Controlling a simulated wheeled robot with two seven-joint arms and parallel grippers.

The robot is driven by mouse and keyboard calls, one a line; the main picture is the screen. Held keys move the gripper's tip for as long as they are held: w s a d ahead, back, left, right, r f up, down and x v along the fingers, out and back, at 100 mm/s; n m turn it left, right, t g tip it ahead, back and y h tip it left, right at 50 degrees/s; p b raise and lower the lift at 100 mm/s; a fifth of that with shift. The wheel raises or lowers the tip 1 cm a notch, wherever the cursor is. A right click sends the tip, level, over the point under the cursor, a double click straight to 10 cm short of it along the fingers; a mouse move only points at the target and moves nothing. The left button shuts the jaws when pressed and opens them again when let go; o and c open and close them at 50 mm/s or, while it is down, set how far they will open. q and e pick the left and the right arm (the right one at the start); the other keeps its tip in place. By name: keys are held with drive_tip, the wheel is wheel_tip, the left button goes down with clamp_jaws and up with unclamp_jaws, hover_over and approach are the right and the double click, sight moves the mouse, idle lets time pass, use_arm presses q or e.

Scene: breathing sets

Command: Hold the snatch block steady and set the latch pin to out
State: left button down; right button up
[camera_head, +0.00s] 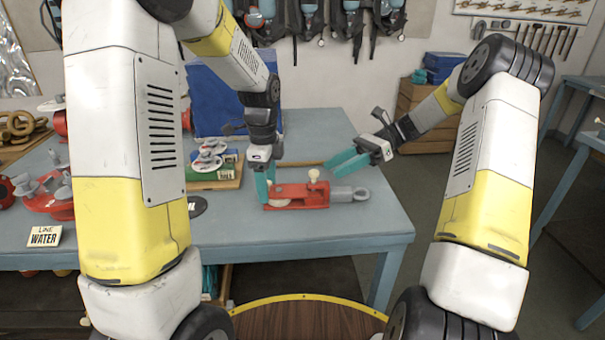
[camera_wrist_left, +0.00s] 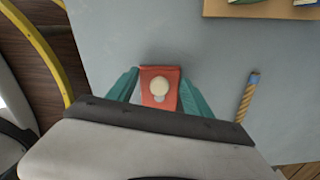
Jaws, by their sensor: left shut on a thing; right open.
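The red snatch block (camera_head: 298,196) lies flat near the front of the blue-grey table, with a grey eye end (camera_head: 349,194) to the right. A cream knob (camera_head: 314,175), apparently the latch pin, stands up from its top; a cream knob (camera_wrist_left: 159,87) also shows in the left wrist view. I cannot tell how far the pin is out. My left gripper (camera_head: 266,188) is shut on the block's left part; the teal fingers flank the red body (camera_wrist_left: 158,101) in the wrist view. My right gripper (camera_head: 341,163), open and empty, is above and right of the knob, apart from it.
A rope-like rod (camera_head: 302,163) lies behind the block. A board (camera_head: 226,184) with boxes and valve parts is at the back left, before a blue panel (camera_head: 215,98). A black disc (camera_head: 197,206) and a WATER sign (camera_head: 44,236) lie left. The table's right front is clear.

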sight(314, 182)
drive_tip(key=w+d+y, duration=0.1)
drive_tip(key=n+y, duration=0.1)
drive_tip(key=y, duration=0.1)
drive_tip(key=shift+w+d+f+n+g+y, duration=0.3)
drive_tip(key=shift+w+d+f, duration=0.05)
drive_tip(key=shift+f, duration=0.05)
drive_tip(key=x, duration=1.1)
drive_tip(key=shift+s+a, duration=0.1)
drive_tip(key=shift+a, duration=0.3)
drive_tip(key=c, duration=0.9)
clamp_jaws()
